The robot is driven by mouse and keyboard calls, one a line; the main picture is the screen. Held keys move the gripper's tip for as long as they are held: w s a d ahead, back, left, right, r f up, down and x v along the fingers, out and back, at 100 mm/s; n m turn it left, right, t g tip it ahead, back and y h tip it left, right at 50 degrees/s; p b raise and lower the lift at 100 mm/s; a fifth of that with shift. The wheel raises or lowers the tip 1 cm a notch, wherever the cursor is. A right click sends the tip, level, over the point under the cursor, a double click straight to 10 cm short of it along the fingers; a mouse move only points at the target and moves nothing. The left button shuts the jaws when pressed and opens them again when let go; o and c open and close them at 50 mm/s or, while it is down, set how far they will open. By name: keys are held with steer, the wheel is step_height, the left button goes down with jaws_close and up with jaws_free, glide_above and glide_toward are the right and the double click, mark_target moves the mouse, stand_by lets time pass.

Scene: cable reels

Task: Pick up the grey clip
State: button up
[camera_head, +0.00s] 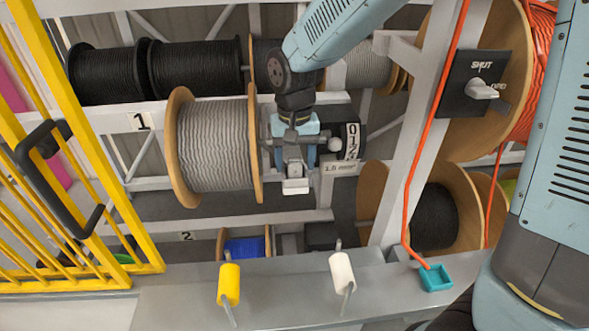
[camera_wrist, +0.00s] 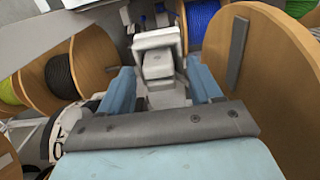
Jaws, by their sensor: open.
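My gripper (camera_head: 296,150) hangs in front of the rack, to the right of the large grey-rope reel. In the wrist view its blue fingers stand apart, with the gap between them (camera_wrist: 160,88). A pale grey blocky piece, which looks like the grey clip (camera_wrist: 158,62), lies in line with that gap. It also shows just below my gripper in the head view, where the clip (camera_head: 296,186) sits in front of the rack. I cannot tell whether the fingers touch it. Its lower part is hidden by my gripper in the wrist view.
The grey-rope reel (camera_head: 213,145) stands close on the left; its wooden flange (camera_wrist: 265,85) fills the wrist view's right. A black box (camera_head: 352,142) is close on the right. A front ledge (camera_head: 285,300) carries yellow and white handles. A yellow gate (camera_head: 90,220) stands left.

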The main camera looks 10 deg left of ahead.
mark_target(295, 162)
steer(key=shift+f, duration=0.1)
steer(key=c, duration=1.1)
steer(key=shift+o, duration=0.2)
step_height(295, 162, up, 4)
steer(key=shift+s+d+f, duration=0.1)
steer(key=shift+s+f, duration=0.05)
steer(key=s+d+r, duration=0.7)
steer(key=s+r, duration=0.2)
steer(key=s, duration=0.2)
steer(key=shift+d+r, duration=0.15)
steer(key=shift+d, duration=0.25)
steer(key=shift+s, duration=0.1)
steer(key=shift+r, duration=0.1)
steer(key=shift+r, duration=2.45)
